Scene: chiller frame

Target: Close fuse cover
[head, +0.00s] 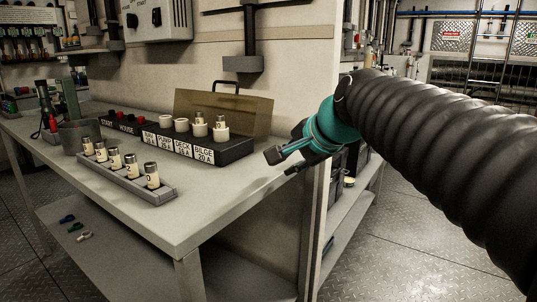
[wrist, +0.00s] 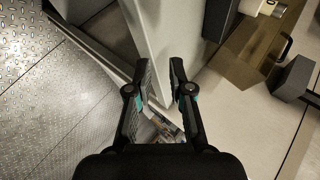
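The fuse box (head: 185,146) is a long black block on the bench, with labels on its front and white round holders on top. Fuses show in the two right-hand holders. Its brown see-through cover (head: 255,112) stands up behind the holders, open, with a dark handle (head: 226,85) at its top edge. In the wrist view the cover (wrist: 245,62) is at the upper right, beside part of the black box (wrist: 217,20). My gripper (head: 280,162) is right of the box near the bench's right end, apart from the cover. Its fingers (wrist: 163,68) are spread, with nothing between them.
A grey rack (head: 120,180) of several fuses lies in front of the box. A wall fitting (head: 243,64) hangs above the cover. The bench top (head: 200,200) is bare at the front right.

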